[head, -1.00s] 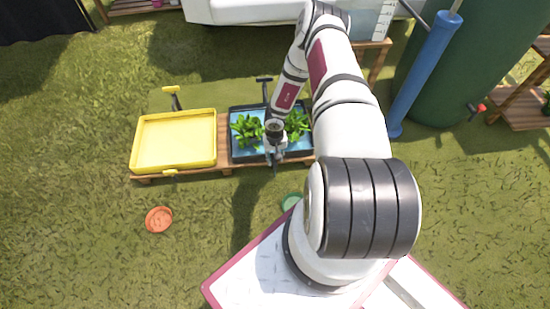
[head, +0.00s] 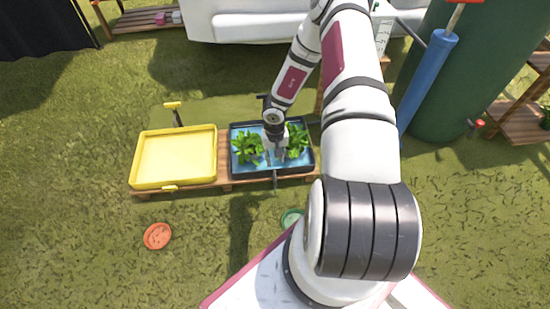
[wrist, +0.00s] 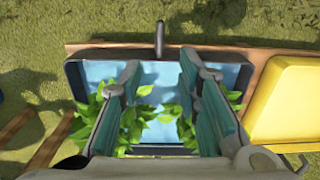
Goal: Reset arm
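My gripper (wrist: 158,95) points down over the blue-lined black tray (wrist: 158,53). Its two fingers are spread apart with nothing between them in the wrist view. In the head view my gripper (head: 276,158) is between two leafy green plants, one on the left (head: 246,147) and one on the right (head: 297,139). Both plants sit in the black tray (head: 262,172). In the wrist view leaves show beside and partly behind the fingers. I cannot tell whether the fingers touch any leaves.
A yellow tray (head: 176,157) stands left of the black tray on a low wooden stand (head: 223,165). An orange disc (head: 157,236) and a green disc (head: 291,218) lie on the grass. A blue cylinder (head: 426,80) and a dark green tank (head: 450,95) stand at right.

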